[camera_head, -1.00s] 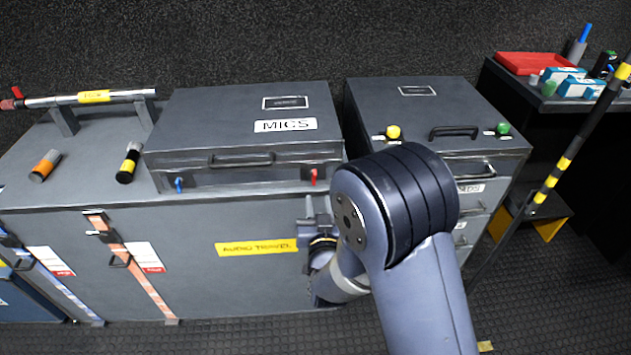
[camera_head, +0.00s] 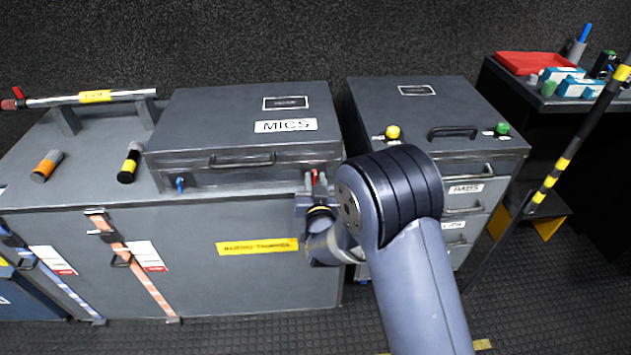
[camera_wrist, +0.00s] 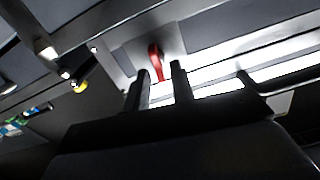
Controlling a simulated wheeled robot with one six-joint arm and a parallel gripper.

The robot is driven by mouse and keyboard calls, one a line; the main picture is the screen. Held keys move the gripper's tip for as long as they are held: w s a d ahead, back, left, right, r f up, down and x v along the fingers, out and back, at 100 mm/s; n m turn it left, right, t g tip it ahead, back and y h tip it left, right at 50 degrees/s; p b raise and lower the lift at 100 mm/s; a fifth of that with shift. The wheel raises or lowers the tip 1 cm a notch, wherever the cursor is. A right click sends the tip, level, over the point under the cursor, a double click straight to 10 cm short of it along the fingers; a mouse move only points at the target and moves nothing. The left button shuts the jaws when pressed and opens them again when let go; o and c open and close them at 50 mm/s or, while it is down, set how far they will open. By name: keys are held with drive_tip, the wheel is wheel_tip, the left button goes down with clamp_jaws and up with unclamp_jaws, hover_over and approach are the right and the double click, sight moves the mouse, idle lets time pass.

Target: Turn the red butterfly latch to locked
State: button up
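The red butterfly latch (camera_head: 314,177) is on the front right of the dark MICS case (camera_head: 240,135). In the wrist view the red latch (camera_wrist: 156,62) hangs with its handle pointing toward my gripper, between the lines of the two fingers. My gripper (camera_wrist: 162,80) has its fingers apart, with the latch's lower end near the gap between the tips. Whether the fingers touch it cannot be told. In the head view my gripper (camera_head: 312,192) is just below the latch and partly covers it. A blue latch (camera_head: 180,184) is on the case's front left.
The MICS case sits on a large grey trunk (camera_head: 200,270) with a yellow label. A drawer cabinet (camera_head: 430,105) with yellow and green knobs stands right, partly behind my arm. A striped pole (camera_head: 560,165) leans further right. Dark floor lies in front.

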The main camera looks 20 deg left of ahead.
clamp_jaws()
drive_tip(key=shift+f+b, duration=0.1)
drive_tip(key=shift+b, duration=0.4)
drive_tip(key=m+b, duration=0.2)
drive_tip(key=b, duration=0.2)
drive_tip(key=m+b, duration=0.2)
drive_tip(key=b, duration=0.2)
drive_tip(key=m+b, duration=0.3)
drive_tip(key=b, duration=0.2)
drive_tip(key=shift+w+d+f, duration=0.1)
drive_tip(key=shift+d+f, duration=0.2)
drive_tip(key=shift+f, duration=0.1)
drive_tip(key=m+b, duration=0.9)
drive_tip(key=b, duration=0.3)
drive_tip(key=shift+w+d+m+b, duration=0.1)
drive_tip(key=shift+d+m+b, duration=0.05)
drive_tip(key=shift+m+b, duration=0.25)
drive_tip(key=shift+o, duration=0.8)
unclamp_jaws()
